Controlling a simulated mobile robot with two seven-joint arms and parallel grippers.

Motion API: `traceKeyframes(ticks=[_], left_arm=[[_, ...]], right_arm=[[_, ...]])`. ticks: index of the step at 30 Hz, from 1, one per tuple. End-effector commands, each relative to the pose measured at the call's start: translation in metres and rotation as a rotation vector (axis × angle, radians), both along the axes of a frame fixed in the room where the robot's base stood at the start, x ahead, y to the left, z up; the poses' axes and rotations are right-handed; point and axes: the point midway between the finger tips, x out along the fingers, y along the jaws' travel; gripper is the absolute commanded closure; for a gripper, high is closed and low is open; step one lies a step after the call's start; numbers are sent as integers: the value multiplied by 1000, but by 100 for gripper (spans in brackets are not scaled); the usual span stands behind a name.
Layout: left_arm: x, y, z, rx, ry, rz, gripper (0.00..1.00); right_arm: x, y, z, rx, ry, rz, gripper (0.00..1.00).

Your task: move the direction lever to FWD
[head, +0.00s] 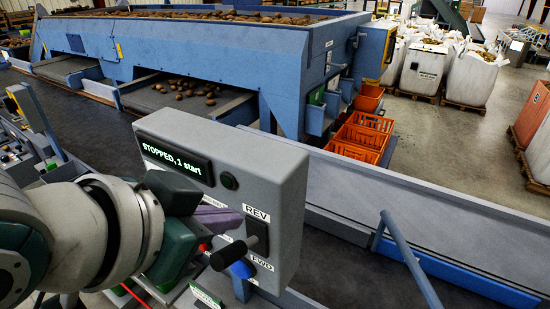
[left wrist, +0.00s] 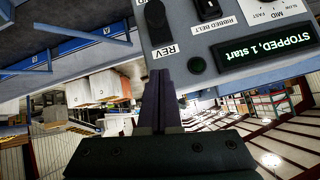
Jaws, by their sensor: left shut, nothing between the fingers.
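The direction lever (head: 224,258) is a black handle sticking out of a dark plate on the grey control box (head: 288,210). The REV label is above it and the FWD label below. I cannot tell which end it is set to. In the left wrist view the lever (left wrist: 157,22) shows upside down near the REV label. My left gripper (head: 232,219) is shut and empty, its purple fingers just left of the REV label and above the lever handle. In the wrist view the fingertips (left wrist: 166,76) lie close to REV, apart from the lever. My right gripper is not in view.
The box's display (head: 175,157) reads "STOPPED, 1 start", with a dark round button (head: 228,180) beside it. A blue rail (head: 411,260) stands at right. The blue grader (head: 200,55), orange crates (head: 362,135) and white sacks (head: 425,65) are behind.

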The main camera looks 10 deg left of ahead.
Motion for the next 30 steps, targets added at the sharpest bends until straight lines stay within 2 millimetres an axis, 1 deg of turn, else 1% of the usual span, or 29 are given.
traceKeyframes(ticks=[3,7,10,15,19,30], left_arm=[[16,-5,-12,0,1,1,100],[29,-9,-26,0,2,0,100],[19,-1,-40,3,6,0,100],[14,4,-55,2,3,0,100],[12,6,-59,0,1,0,100],[13,6,-61,-2,-6,0,100]], right_arm=[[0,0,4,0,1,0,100],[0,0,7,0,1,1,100],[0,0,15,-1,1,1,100],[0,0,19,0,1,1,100],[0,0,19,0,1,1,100],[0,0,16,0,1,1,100]])
